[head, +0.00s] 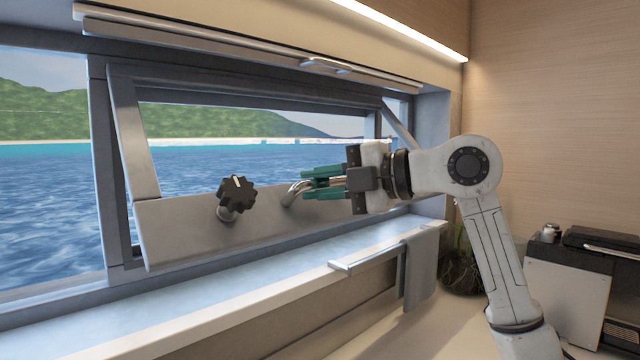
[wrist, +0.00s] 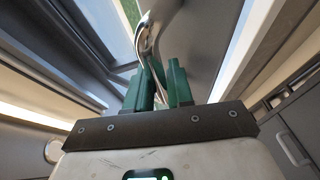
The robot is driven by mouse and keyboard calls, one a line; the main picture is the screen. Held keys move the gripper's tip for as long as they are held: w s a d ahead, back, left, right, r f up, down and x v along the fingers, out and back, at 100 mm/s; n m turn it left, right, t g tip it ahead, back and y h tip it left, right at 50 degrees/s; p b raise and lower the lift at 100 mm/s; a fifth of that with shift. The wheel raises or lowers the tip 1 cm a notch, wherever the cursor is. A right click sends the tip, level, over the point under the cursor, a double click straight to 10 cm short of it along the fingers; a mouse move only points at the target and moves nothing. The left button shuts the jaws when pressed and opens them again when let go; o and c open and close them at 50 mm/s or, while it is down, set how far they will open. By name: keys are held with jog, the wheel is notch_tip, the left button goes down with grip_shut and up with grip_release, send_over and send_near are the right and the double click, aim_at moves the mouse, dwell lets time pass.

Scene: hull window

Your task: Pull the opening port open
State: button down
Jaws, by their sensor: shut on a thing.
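The opening port (head: 190,228) is a grey-framed window panel in the hull window. It stands tilted, its lower edge swung inward over the sill, with a gap beside its frame at the left. A black star-shaped knob (head: 236,194) sits on its lower rail. A curved metal handle (head: 292,192) is to the right of the knob; it also shows in the wrist view (wrist: 147,38). My gripper (head: 322,183), with green fingers, is shut on this handle. The fingers show on both sides of it in the wrist view (wrist: 163,88).
A sill (head: 225,300) runs below the port. A rail (head: 368,258) with a grey towel (head: 420,268) hangs at its front edge. A plant (head: 460,262) and a cabinet (head: 568,300) stand at the right. A rolled blind (head: 250,58) is above.

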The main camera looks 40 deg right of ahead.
dwell(0.3)
jog(key=s+r+g+p, duration=0.1)
jog(key=s+r+p, duration=0.1)
jog(key=r+p, duration=0.6)
jog(key=s+r+g+p, duration=0.1)
jog(key=s+r+p, duration=0.2)
jog(key=r+p, duration=0.6)
jog(key=shift+s+r+m+g+h, duration=0.3)
jog(key=shift+r+m+h, duration=0.1)
jog(key=shift+r, duration=1.8)
jog(key=c, duration=1.4)
grip_release()
